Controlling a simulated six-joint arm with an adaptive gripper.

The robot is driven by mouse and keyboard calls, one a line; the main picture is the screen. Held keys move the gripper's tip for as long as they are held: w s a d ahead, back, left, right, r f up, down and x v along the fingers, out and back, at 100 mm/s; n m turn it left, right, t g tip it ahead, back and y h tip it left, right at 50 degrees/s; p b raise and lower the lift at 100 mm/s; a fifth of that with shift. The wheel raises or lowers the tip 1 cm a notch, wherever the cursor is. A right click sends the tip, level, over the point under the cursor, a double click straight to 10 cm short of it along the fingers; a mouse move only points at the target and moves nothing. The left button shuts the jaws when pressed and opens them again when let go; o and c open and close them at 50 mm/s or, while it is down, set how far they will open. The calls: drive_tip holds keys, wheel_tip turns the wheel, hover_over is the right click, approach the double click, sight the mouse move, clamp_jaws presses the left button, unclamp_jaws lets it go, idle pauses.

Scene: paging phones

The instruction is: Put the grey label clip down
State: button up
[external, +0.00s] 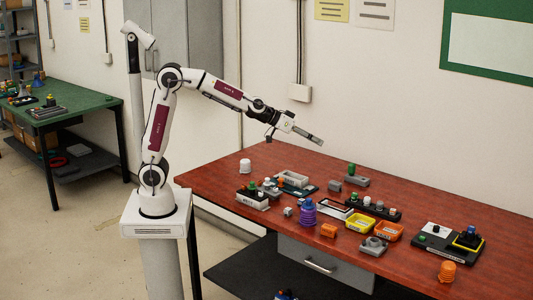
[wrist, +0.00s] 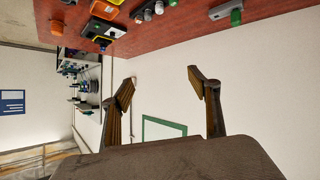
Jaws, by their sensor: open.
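My gripper (external: 316,140) is raised well above the red-brown table, out over its back part. In the wrist view the two fingers of my gripper (wrist: 162,76) stand wide apart with nothing between them. Several small grey pieces lie on the table. One is a grey block (external: 335,186) near the back, and another is a small light-grey piece (external: 288,211) left of the purple stack. I cannot tell for sure which is the grey label clip.
The red-brown table (external: 215,180) holds a purple stack (external: 307,213), a yellow bin (external: 359,223), an orange bin (external: 388,232) and a black board (external: 436,242) at right. The wall rises behind.

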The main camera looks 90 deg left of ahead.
drive_tip(key=w+a+f+n+y, duration=0.1)
drive_tip(key=w+a+f+y, duration=0.2)
drive_tip(key=w, duration=0.4)
drive_tip(key=n+g+y, duration=0.2)
drive_tip(key=n+y, duration=0.3)
drive_tip(key=y, duration=0.1)
hover_over(333, 183)
wheel_tip(333, 183, down, 18)
drive_tip(key=shift+w+d, duration=0.1)
drive_tip(key=shift+f, duration=1.75)
